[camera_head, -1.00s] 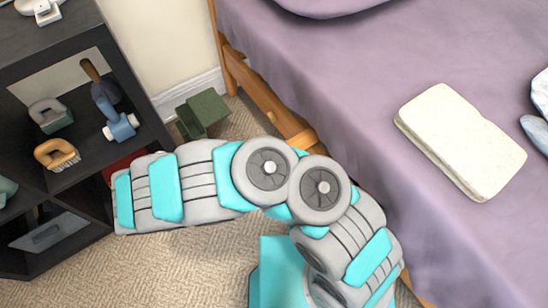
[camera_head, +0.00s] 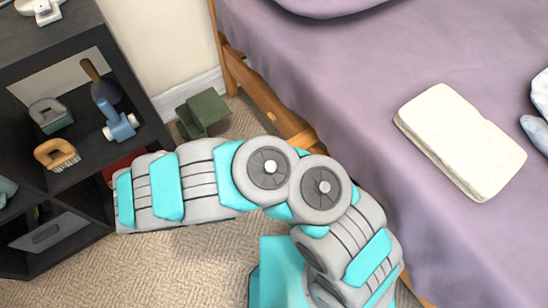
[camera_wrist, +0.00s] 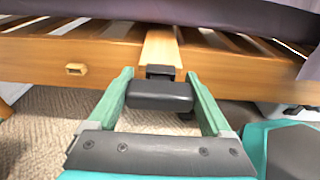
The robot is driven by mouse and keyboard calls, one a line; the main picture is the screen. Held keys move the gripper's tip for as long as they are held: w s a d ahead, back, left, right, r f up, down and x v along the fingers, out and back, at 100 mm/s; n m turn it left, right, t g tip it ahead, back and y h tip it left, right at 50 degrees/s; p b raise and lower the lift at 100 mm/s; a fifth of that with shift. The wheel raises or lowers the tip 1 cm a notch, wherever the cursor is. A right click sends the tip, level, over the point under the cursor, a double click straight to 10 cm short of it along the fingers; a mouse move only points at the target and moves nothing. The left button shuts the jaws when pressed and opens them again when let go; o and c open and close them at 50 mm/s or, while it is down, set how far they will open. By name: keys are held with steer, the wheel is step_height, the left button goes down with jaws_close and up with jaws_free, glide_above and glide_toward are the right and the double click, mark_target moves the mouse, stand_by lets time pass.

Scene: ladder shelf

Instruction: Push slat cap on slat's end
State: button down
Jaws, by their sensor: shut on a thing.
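In the wrist view, my gripper (camera_wrist: 159,80) has its two green fingers closed on the sides of a dark grey slat cap (camera_wrist: 160,97). A pale wooden slat (camera_wrist: 160,48) runs straight away from the cap under the bed. Its near end meets the cap's black upper part (camera_wrist: 160,72) at the bed's wooden side rail. I cannot tell how far, if at all, the slat's end sits inside the cap. In the head view my arm crosses the middle; my gripper, the cap and the slat do not show there.
The wooden side rail (camera_wrist: 60,60) spans the wrist view, with a small wooden fitting (camera_wrist: 76,69) at left. The purple bed (camera_head: 330,80) fills the right of the head view. A dark shelf (camera_head: 140,95) stands left, with a green box (camera_head: 203,113) on the carpet.

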jaws_free()
stand_by(0.3)
steer(key=v, duration=0.7)
stand_by(0.8)
stand_by(0.7)
